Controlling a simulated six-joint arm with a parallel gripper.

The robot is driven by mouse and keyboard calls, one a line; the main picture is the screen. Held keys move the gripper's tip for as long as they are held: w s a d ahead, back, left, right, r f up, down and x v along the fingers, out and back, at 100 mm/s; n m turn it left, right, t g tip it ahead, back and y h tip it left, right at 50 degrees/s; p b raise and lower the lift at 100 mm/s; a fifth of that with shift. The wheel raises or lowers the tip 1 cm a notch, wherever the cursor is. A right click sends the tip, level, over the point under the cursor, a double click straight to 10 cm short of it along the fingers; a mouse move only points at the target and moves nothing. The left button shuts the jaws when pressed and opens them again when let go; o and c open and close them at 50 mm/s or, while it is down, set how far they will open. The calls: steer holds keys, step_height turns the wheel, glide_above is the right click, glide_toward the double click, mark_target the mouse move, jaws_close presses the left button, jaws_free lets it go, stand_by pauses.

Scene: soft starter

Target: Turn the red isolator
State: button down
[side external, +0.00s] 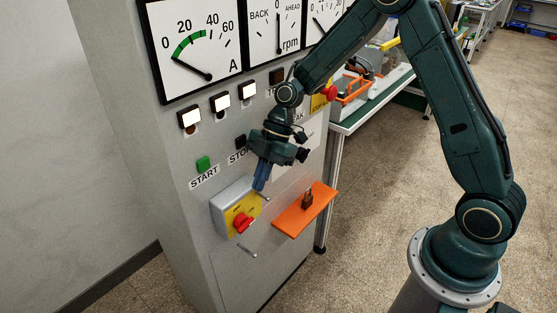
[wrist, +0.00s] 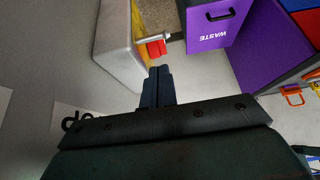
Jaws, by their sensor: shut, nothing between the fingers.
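The red isolator (side external: 241,222) is a red knob on a yellow plate, on the front of a grey box (side external: 222,205) low on the cabinet. In the wrist view, part of the red isolator (wrist: 156,48) shows just beyond my fingertips, beside the pale side of the box (wrist: 118,40). My gripper (side external: 260,186) is shut and empty, its blue fingers pointing down near the upper right of the box. It also shows in the wrist view (wrist: 158,72). I cannot tell whether the fingertips touch the box.
An orange shelf (side external: 290,222) with a dark padlock (side external: 307,198) on it juts out to the right of the box. A metal handle (side external: 248,251) sticks out below. The green START button (side external: 203,163) is above. A purple WASTE bin (wrist: 215,25) shows in the wrist view.

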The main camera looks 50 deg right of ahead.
steer(key=d+v, duration=0.1)
steer(key=v, duration=0.5)
steer(key=c, duration=1.4)
jaws_free()
steer(key=shift+c, duration=0.2)
steer(key=o, duration=0.4)
steer(key=shift+a+f+m, duration=0.1)
steer(key=shift+a+m, duration=0.1)
steer(key=shift+m, duration=0.1)
steer(key=shift+c, duration=0.2)
steer(key=shift+o, duration=0.9)
steer(key=shift+a+f, duration=0.15)
steer(key=shift+a, duration=0.2)
steer(key=m+t+h, duration=0.1)
steer(key=m+h, duration=0.3)
steer(key=m, duration=0.6)
glide_toward(244, 223)
step_height(244, 223, up, 2)
steer(key=s, duration=0.2)
steer(key=s+a+m+t+h, duration=0.1)
steer(key=m, duration=0.1)
steer(key=s+a+r+m+t+h, duration=0.1)
steer(key=m, duration=0.1)
steer(key=a+m+t+h, duration=0.1)
steer(key=m, duration=0.2)
steer(key=shift+s+r, duration=0.3)
steer(key=shift+s, duration=0.1)
steer(key=shift+f, duration=0.1)
